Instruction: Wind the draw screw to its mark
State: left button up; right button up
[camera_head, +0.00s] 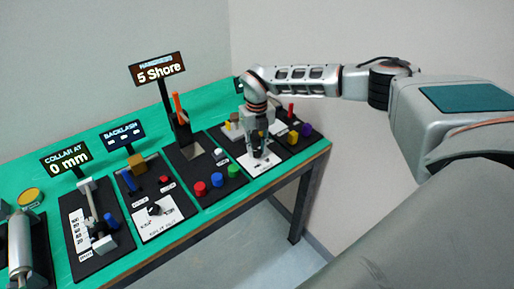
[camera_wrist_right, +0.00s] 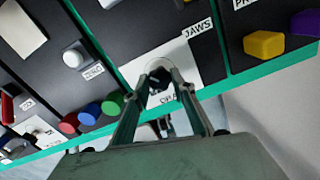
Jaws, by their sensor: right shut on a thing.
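My right gripper (camera_head: 259,154) reaches down to the white plate of a black station at the right end of the bench. In the right wrist view, its fingers (camera_wrist_right: 159,84) are closed around a small dark knob (camera_wrist_right: 158,76) on that plate, by a label reading "JAWS". The label below the knob is partly hidden. A collar station (camera_head: 105,252) at the left has a rod, a scale, a blue knob and a sign (camera_head: 66,161) reading "COLLAR AT 0 mm". No label that I can read names the draw screw. My left gripper is not in view.
Between these stations stand red (camera_head: 200,188), blue (camera_head: 217,180) and green (camera_head: 233,171) buttons, a black dial (camera_head: 155,209) and an upright orange lever (camera_head: 179,106). Yellow (camera_wrist_right: 264,43) and purple (camera_wrist_right: 306,22) knobs lie close right of my gripper. The bench's front edge is near.

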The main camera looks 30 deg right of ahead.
aim_at(257, 151)
jog(key=n, duration=0.6)
jog(key=shift+r+n, duration=0.1)
jog(key=shift+n, duration=0.2)
jog(key=n, duration=1)
jog(key=shift+n, duration=2.7)
jog(key=o, duration=1.1)
notch_tip(257, 151, up, 12)
jog(key=shift+f, duration=0.1)
